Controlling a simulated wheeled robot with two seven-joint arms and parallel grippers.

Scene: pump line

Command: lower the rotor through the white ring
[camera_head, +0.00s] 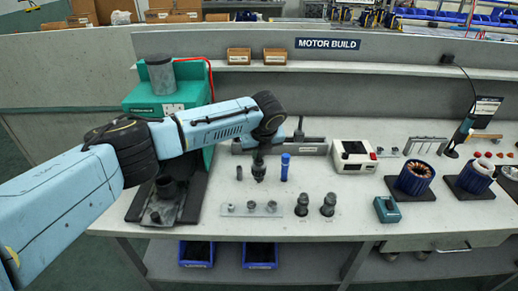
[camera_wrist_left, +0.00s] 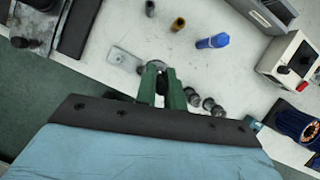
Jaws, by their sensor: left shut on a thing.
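My left gripper (camera_head: 258,164) is above the bench, and its green fingers show in the left wrist view (camera_wrist_left: 162,85). It is shut on a dark part, taken as the rotor (camera_wrist_left: 160,77), which the fingers mostly hide. The held part looks clear of the bench top, but its height is hard to tell. I cannot make out a clear white ring in either view. Two blue stators with copper windings stand on dark bases at the right, the nearer one (camera_head: 415,178) apart from the gripper. My right gripper does not show.
A metal plate (camera_wrist_left: 123,57) lies near the gripper, with small round parts. Two dark upright parts (camera_head: 328,204) stand to its right. A blue cylinder (camera_head: 285,166) and a grey one (camera_head: 239,172) stand nearby. A white box (camera_head: 353,156) and a green press (camera_head: 165,98) flank this area.

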